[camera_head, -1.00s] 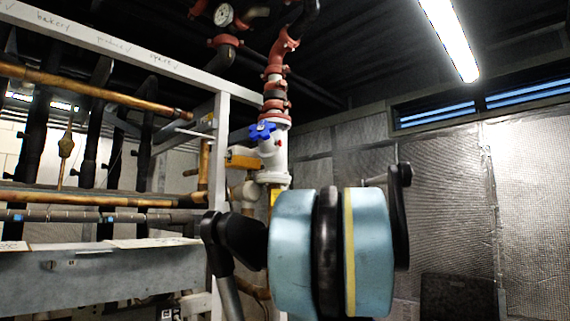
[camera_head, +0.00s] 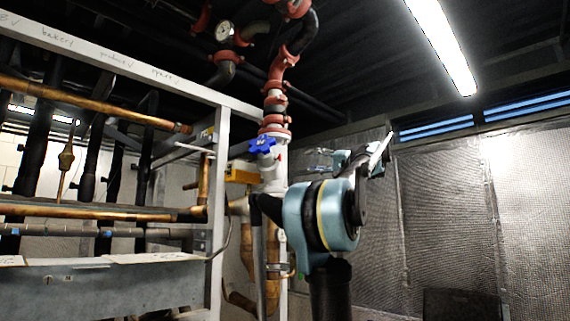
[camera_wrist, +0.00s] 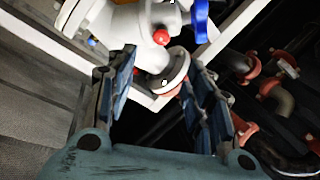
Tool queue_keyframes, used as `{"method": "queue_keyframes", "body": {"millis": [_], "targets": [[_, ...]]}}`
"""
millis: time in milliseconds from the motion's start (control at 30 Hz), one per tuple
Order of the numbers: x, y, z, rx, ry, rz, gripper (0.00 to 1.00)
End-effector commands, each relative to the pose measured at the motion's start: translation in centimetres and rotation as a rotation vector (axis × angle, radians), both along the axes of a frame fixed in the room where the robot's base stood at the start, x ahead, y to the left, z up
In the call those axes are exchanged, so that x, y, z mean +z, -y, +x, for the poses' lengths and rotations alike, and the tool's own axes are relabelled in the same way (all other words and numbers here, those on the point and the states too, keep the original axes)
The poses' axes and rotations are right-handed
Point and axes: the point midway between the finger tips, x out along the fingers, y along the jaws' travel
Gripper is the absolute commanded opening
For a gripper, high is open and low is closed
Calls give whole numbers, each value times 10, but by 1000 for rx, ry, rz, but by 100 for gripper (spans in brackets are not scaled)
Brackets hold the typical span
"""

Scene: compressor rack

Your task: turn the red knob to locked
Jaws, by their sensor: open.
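A small round red knob (camera_wrist: 161,37) sits on the white valve body (camera_wrist: 122,28) in the wrist view. In the head view a small red spot (camera_head: 279,157) shows on the white pipe, just below the blue handwheel (camera_head: 262,146); it is too small to read its setting. My gripper (camera_wrist: 160,72) is open and empty, and the valve body lies beyond its fingertips, with the knob above the gap between them. In the head view my gripper (camera_head: 311,160) is to the right of the white pipe, with its fingers toward it. I see no contact with the knob.
A yellow part (camera_head: 240,176) sticks out left of the valve. A white frame post (camera_head: 217,190) and copper pipes (camera_head: 100,213) fill the left side. Red-coupled pipework (camera_head: 275,95) rises above. The space right of my arm, before the silvery wall (camera_head: 450,200), is open.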

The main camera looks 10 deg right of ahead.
Motion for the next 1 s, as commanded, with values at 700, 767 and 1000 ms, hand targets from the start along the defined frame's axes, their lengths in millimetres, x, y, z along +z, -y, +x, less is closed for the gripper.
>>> {"method": "queue_keyframes", "body": {"millis": [700, 767, 1000], "targets": [[22, -75, 71, 4, -1, -1, 48], [24, -80, 78, 3, -1, 0, 48], [29, -99, 96, 2, -2, 0, 48]]}}
